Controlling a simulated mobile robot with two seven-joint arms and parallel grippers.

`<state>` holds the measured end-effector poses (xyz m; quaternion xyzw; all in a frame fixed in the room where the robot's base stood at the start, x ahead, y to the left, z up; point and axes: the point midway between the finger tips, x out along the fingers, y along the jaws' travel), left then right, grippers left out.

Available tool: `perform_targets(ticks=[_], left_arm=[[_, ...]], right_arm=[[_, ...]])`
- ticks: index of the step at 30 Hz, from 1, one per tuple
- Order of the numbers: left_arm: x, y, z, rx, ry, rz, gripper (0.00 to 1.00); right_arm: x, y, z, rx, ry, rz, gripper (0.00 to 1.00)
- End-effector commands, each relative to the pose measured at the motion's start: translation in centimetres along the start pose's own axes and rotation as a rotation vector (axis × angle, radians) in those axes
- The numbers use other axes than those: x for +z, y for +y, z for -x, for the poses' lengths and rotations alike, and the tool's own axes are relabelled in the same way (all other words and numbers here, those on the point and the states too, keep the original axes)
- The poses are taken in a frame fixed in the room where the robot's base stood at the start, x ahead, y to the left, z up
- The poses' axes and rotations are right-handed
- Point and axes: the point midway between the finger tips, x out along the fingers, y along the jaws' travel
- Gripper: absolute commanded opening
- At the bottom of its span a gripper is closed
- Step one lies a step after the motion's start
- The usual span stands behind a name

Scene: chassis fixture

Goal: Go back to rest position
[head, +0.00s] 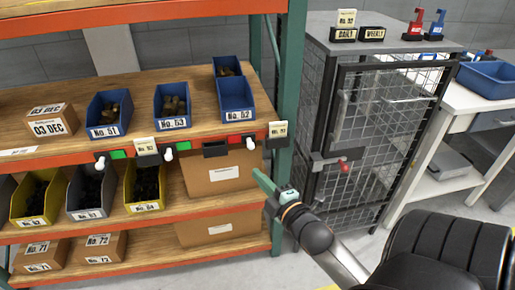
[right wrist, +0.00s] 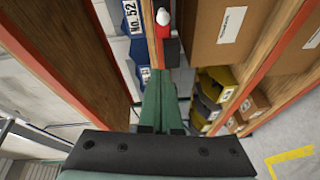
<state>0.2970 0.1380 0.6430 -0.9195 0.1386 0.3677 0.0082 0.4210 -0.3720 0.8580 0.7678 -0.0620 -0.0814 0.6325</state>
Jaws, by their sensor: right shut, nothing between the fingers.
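My right gripper (head: 262,184) is in front of the right end of the shelf rack, beside its green upright (head: 284,120). Its fingers are together with nothing between them. The right wrist view also shows the closed green fingers of the gripper (right wrist: 163,88), pointing toward the rack. My right arm comes in from the lower right in the head view. My left gripper is in neither view.
The rack holds blue bins (head: 172,106), yellow bins (head: 143,186) and cardboard boxes (head: 222,172). A wire mesh cabinet (head: 375,130) stands right of the rack. A white table (head: 470,100) with a blue tray (head: 489,79) is at the far right.

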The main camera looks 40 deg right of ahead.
Motion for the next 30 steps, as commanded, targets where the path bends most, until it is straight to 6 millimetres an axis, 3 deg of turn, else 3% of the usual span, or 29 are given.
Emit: perform_targets(ticks=[14, 18, 20, 24, 30], left_arm=[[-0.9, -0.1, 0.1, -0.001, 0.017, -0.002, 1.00], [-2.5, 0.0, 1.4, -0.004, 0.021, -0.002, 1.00], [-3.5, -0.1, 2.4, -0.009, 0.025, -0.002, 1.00], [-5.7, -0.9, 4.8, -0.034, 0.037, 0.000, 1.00], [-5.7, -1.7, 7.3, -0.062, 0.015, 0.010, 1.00]], right_arm=[[-0.1, -0.1, 0.0, -0.005, 0.001, -0.007, 0.00], [-1.7, -1.9, 0.9, -0.102, 0.009, -0.158, 0.00], [-3.1, -3.7, 2.0, -0.189, 0.006, -0.293, 0.00], [-7.5, -9.0, 6.4, -0.439, -0.052, -0.665, 0.00], [-12.8, -14.4, 13.8, -0.715, -0.216, -1.064, 0.00]])
